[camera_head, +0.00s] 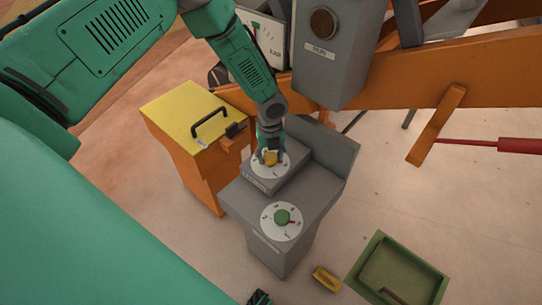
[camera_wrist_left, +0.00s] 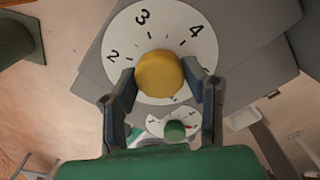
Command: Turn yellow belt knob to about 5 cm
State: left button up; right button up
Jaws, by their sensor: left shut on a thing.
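The yellow knob (camera_head: 271,157) sits on a white numbered dial on top of a grey console. My left gripper (camera_head: 270,150) comes down over it from above and is shut on it. In the left wrist view the round yellow knob (camera_wrist_left: 159,74) is between the two fingers of my left gripper (camera_wrist_left: 165,82). The dial face (camera_wrist_left: 118,38) shows the numbers 2, 3 and 4 around the knob. The knob's pointer is not clearly visible. A dark part at the bottom edge of the head view may be my right gripper (camera_head: 259,298); its jaws cannot be made out.
A second dial with a green knob (camera_head: 282,217) is on the console's lower step. A yellow-topped orange box (camera_head: 185,115) with a black handle stands left. A grey RUN box (camera_head: 325,50) is behind. A green tray (camera_head: 372,252) and a small yellow block (camera_head: 327,278) lie at front right.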

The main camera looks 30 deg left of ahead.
aim_at(270, 155)
pick_arm(q)
jog(key=shift+w+a+r+m, duration=0.15)
jog(key=shift+w+m, duration=0.15)
jog(key=shift+m, duration=0.7)
jog(key=o, duration=1.1)
jog(key=shift+s, duration=0.1)
notch_tip(270, 155, up, 12)
jog(key=shift+f, duration=0.15)
